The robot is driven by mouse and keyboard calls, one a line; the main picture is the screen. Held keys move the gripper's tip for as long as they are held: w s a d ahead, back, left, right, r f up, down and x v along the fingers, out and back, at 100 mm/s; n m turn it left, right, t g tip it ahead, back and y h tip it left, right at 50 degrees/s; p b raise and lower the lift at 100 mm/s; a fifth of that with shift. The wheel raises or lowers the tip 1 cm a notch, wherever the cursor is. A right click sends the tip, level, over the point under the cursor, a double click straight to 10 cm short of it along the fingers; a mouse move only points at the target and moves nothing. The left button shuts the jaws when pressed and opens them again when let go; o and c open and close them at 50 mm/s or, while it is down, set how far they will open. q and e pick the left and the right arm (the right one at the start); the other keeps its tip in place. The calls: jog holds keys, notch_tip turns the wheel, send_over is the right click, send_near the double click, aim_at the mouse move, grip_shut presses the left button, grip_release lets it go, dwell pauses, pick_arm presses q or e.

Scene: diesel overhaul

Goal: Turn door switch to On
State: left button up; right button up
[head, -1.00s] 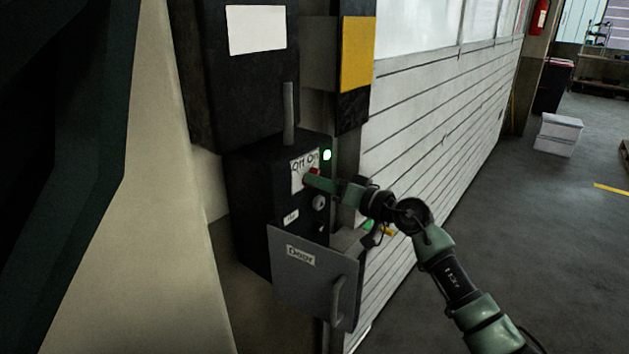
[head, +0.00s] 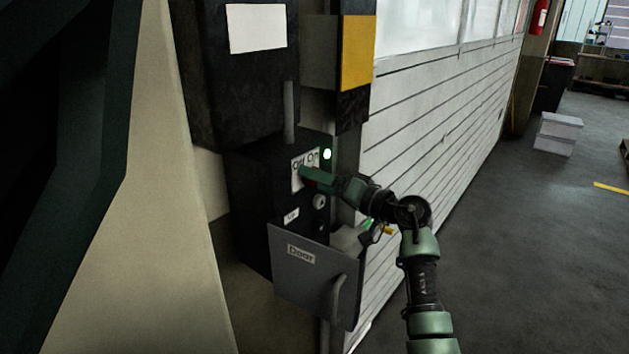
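The dark door control box (head: 262,200) is on the wall left of centre. It has a white label reading "Off On" (head: 299,168), partly covered by my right gripper. My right gripper (head: 308,177) is at the box face, just below the label, where the door switch is. The switch itself is mostly hidden; only a small reddish patch shows below the fingers. I cannot tell whether the fingers hold it or only touch it. A green light (head: 327,154) is lit beside the label. My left gripper is not in view.
The grey cover labelled "Door" (head: 300,275), with a handle, hangs open below the switch. A round knob (head: 320,202) sits under the gripper. A larger dark box (head: 240,90) is above.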

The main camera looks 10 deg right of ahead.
dwell(0.4)
jog(key=v, duration=0.7)
dwell(0.3)
